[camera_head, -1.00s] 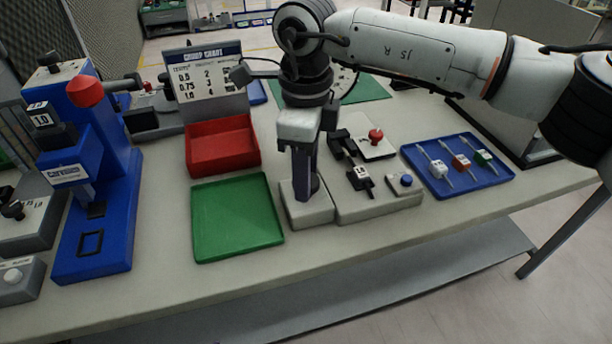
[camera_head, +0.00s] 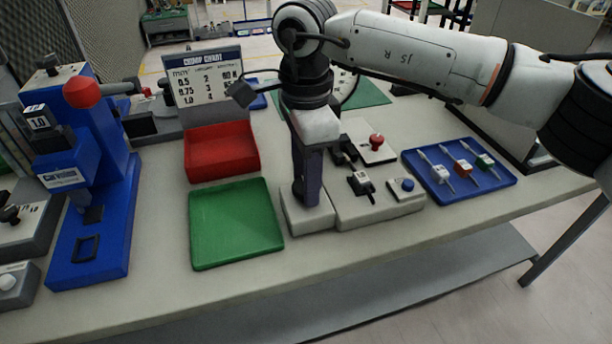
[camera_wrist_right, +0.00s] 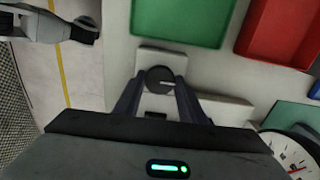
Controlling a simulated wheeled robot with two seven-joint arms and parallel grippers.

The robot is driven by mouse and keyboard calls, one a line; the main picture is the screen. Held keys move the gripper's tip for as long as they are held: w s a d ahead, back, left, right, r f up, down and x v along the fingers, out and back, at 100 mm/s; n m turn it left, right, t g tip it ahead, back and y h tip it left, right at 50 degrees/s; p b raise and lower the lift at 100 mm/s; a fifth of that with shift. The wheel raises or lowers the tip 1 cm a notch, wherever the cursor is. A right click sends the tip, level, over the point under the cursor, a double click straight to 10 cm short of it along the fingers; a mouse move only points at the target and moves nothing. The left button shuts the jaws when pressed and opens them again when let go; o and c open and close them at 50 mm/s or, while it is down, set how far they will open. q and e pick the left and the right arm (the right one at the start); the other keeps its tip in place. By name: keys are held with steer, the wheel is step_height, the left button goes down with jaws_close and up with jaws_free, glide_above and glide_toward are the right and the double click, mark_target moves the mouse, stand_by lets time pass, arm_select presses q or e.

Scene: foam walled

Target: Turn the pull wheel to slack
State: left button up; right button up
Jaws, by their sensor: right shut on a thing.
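The pull wheel is a small dark round knob (camera_wrist_right: 160,79) with a light mark line, on a grey block (camera_head: 306,222) at the table's front edge. My right gripper (camera_head: 306,190) points down over this block. In the right wrist view its two fingers (camera_wrist_right: 161,85) lie on either side of the wheel and are shut on it.
A green tray (camera_head: 235,225) and a red bin (camera_head: 221,150) stand left of the block. A grey fixture (camera_head: 380,208) with a blue button (camera_head: 407,185) adjoins its right. A blue tray (camera_head: 490,188) with small tools lies further right. A blue press (camera_head: 85,240) stands far left.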

stand_by(0.3)
steer(key=o, duration=1)
steer(key=shift+o, duration=0.2)
step_height(320, 180, up, 10)
steer(key=shift+r, duration=0.2)
